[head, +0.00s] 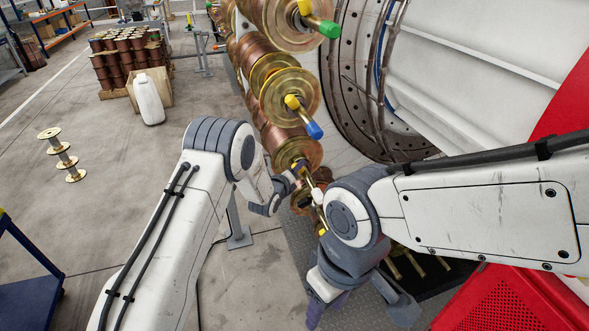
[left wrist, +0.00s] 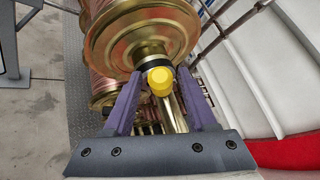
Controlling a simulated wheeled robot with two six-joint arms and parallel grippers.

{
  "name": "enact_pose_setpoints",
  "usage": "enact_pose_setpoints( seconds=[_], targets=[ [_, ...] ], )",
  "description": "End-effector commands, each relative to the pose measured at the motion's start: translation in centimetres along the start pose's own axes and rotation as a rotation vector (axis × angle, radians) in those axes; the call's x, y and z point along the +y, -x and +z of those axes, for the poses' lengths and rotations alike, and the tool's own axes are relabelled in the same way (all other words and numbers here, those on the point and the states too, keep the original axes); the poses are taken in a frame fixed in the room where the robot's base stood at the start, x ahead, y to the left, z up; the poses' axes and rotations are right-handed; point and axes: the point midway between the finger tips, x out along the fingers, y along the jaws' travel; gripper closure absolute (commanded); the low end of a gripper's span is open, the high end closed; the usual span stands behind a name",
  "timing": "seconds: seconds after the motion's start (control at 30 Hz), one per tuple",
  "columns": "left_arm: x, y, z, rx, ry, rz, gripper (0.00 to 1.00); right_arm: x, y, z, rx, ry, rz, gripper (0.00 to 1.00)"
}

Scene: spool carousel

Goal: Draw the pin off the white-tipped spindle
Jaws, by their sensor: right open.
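The white-tipped spindle (head: 317,196) sticks out of a copper spool low on the carousel in the head view, partly hidden by my arms. The pin's yellow knob (left wrist: 160,81) stands at the spool's hub in the left wrist view; some yellow also shows in the head view (head: 298,166). My left gripper (left wrist: 158,74) is open, its purple fingers on either side of the knob with gaps between. It also shows small at the spindle in the head view (head: 293,178). My right gripper (head: 328,301) is open and empty, hanging lower down near the floor plate.
A blue-tipped spindle (head: 314,130) and a green-tipped spindle (head: 329,28) stick out above, each with a yellow-knobbed pin. A big perforated ring (head: 341,75) and a red housing (head: 510,303) bound the right. Floor at left is open, with stacked spools (head: 127,60).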

Motion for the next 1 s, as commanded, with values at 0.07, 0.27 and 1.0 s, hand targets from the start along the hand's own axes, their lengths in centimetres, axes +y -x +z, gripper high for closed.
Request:
enact_pose_setpoints(
  seconds=[0.07,0.27,1.0],
  targets=[
    [0.0,0.0,0.0,0.000,0.000,0.000,0.78,0.0,0.0,0.0,0.000,0.000,0.000,0.50],
    [-0.1,0.1,0.1,0.000,-0.001,0.000,1.00,0.0,0.1,0.0,0.000,0.000,0.000,0.50],
    [-1.0,3.0,4.2,0.023,-0.073,0.058,1.00,-0.2,3.2,-0.2,0.000,0.000,0.000,0.50]
  ],
)
